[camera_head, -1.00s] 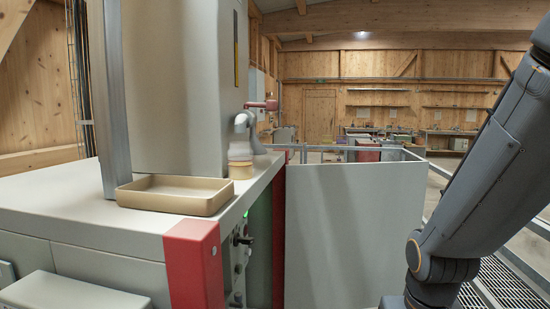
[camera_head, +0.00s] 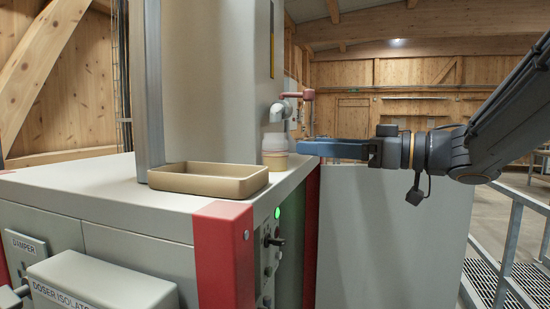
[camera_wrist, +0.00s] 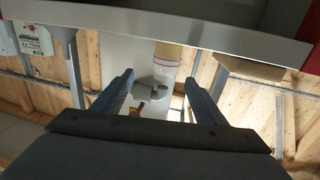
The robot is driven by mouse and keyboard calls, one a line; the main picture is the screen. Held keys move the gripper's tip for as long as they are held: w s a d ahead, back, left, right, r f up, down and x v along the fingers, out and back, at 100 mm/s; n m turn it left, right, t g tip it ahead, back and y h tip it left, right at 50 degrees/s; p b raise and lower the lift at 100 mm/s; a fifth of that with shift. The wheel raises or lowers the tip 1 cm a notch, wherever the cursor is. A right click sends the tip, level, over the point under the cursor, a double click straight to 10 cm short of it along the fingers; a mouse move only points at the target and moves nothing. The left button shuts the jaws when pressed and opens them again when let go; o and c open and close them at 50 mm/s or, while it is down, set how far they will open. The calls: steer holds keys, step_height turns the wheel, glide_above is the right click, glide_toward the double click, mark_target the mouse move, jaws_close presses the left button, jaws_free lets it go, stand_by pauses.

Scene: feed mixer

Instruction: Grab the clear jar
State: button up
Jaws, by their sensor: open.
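The clear jar (camera_head: 275,144) stands upright on the pale machine top, close to its right edge and under a grey spout (camera_head: 277,113). Its lower part looks tan, its upper part clear or whitish. My gripper (camera_head: 302,148) reaches in level from the right, at the jar's height, fingertips just short of it. In the wrist view, which is upside down, the jar (camera_wrist: 168,56) shows beyond and between the two spread fingers (camera_wrist: 160,80). The gripper is open and empty; no contact shows.
A shallow tan tray (camera_head: 210,180) sits on the machine top left of the jar. A tall grey housing (camera_head: 212,85) rises behind. A red handle (camera_head: 297,95) sticks out by the spout. A pale panel (camera_head: 390,235) stands below my arm; a railing (camera_head: 510,235) is at right.

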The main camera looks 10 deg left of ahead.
mark_target(284, 139)
steer(key=shift+s+a+r+g, duration=0.1)
steer(key=shift+s+a+g, duration=0.25)
steer(key=shift+a, duration=0.4)
steer(key=p+x, duration=0.2)
steer(key=x, duration=0.4)
steer(key=shift+w+a+r+p, duration=0.1)
steer(key=shift+w+a+p, duration=0.05)
steer(key=shift+a+p, duration=0.15)
steer(key=shift+c, duration=0.2)
steer(key=c, duration=1.3)
steer(key=shift+o, duration=0.2)
steer(key=shift+r, duration=0.1)
